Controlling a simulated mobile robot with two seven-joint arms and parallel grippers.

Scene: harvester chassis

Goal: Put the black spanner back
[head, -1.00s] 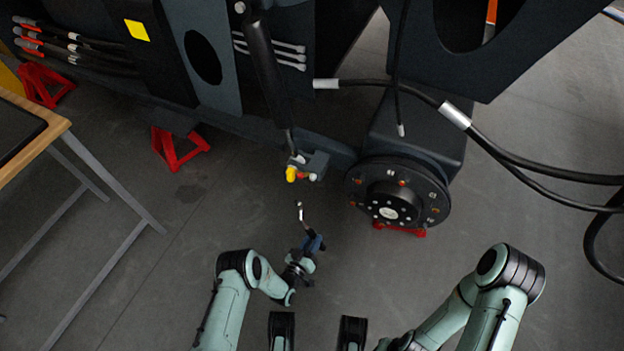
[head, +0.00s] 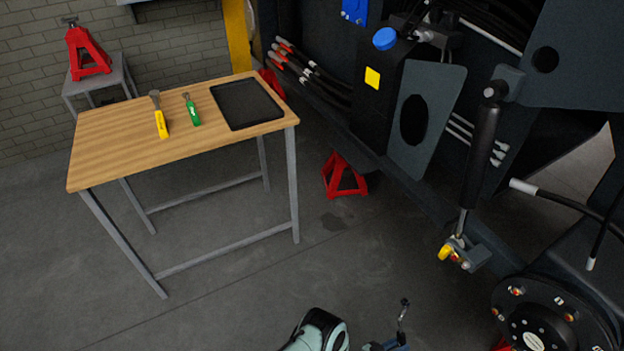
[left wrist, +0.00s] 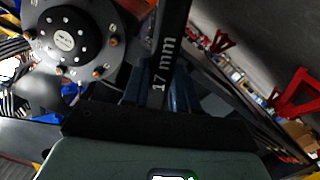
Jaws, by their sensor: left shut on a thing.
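The black spanner (head: 402,314) stands up out of my left gripper (head: 390,345) at the bottom edge of the head view, its metal-looking end uppermost. In the left wrist view the spanner (left wrist: 166,65) shows close up as a dark bar marked "17 mm". My left gripper is shut on it; its blue fingers (left wrist: 180,93) are partly hidden behind the spanner and the wrist housing. The spanner's lower part is out of sight in the head view. A black tray (head: 246,103) lies on the right part of the wooden workbench (head: 110,150) and looks empty. My right gripper is out of view.
A yellow-handled tool (head: 160,122) and a green-handled tool (head: 192,110) lie on the bench left of the tray. A red jack stand (head: 343,178) is under the chassis. The wheel hub (head: 535,322) is at lower right. Floor before the bench is clear.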

